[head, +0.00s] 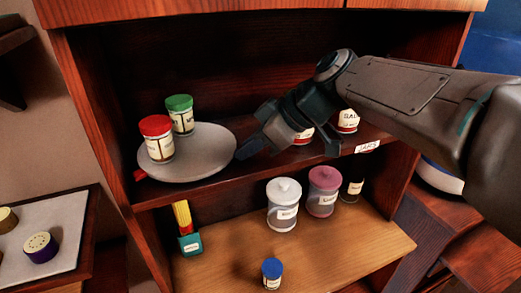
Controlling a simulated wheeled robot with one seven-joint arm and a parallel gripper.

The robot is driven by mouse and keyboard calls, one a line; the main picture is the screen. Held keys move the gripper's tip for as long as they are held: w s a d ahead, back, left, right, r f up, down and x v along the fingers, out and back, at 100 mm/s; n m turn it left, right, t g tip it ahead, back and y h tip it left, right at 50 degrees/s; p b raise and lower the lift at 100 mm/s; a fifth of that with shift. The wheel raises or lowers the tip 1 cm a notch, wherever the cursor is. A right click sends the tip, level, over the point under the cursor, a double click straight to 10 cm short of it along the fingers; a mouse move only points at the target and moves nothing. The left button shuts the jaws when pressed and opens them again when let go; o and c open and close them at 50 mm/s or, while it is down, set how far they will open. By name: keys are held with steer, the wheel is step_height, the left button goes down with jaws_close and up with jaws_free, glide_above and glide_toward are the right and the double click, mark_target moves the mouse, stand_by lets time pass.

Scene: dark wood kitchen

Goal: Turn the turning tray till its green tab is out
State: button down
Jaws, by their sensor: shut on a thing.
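The turning tray (208,165) is a round grey disc at the left of the middle shelf. A small red tab (139,174) shows at its front left rim; no green tab is visible. A red-lidded jar (159,141) and a green-lidded jar (180,116) stand on the tray. My gripper (289,146) is to the right of the tray, its left finger close to the tray's right rim; I cannot tell whether they touch. It is shut on a jar with a pale label (303,137), partly hidden between the fingers.
A second labelled jar (348,121) is behind my arm, near the "JARS" shelf label (368,146). Below are a white canister (284,206), a pink-lidded canister (324,191), a dark bottle (353,187), a blue-lidded jar (272,272) and a teal box (189,243).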

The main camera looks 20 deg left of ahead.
steer(key=c, duration=1.3)
jaws_free()
steer(key=shift+o, duration=0.2)
steer(key=s+b+v, duration=0.1)
steer(key=v, duration=1.2)
steer(key=shift+w+d+r, duration=0.25)
steer(key=shift+w+r, duration=0.05)
steer(key=shift+w, duration=0.2)
